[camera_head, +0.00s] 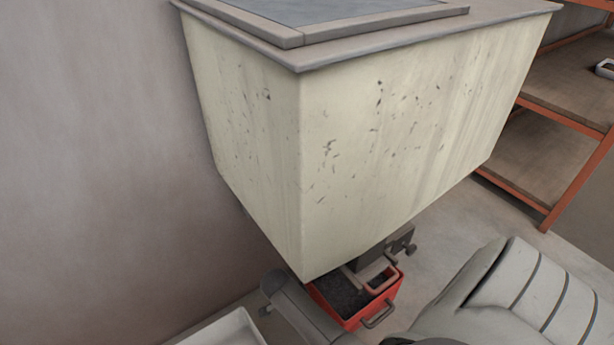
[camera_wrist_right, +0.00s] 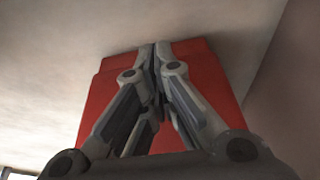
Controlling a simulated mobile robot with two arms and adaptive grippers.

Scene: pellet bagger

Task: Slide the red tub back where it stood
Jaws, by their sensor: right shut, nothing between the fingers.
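The red tub (camera_head: 355,320) stands on the floor below the near lower corner of a big cream hopper (camera_head: 390,120). It holds dark material and has a handle on its near side. The hopper hides part of its far side. In the right wrist view the tub's red wall (camera_wrist_right: 97,112) fills the middle behind my right gripper (camera_wrist_right: 155,52). That gripper is shut with its fingertips together, pointing at the red wall. I cannot tell whether the tips touch it. My left gripper is not in view.
A dark outlet part (camera_head: 385,250) hangs under the hopper, close above the tub. A plain wall (camera_head: 90,150) stands at the left. An orange-framed shelf (camera_head: 565,110) stands at the right. Some floor (camera_head: 480,215) shows between hopper and shelf.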

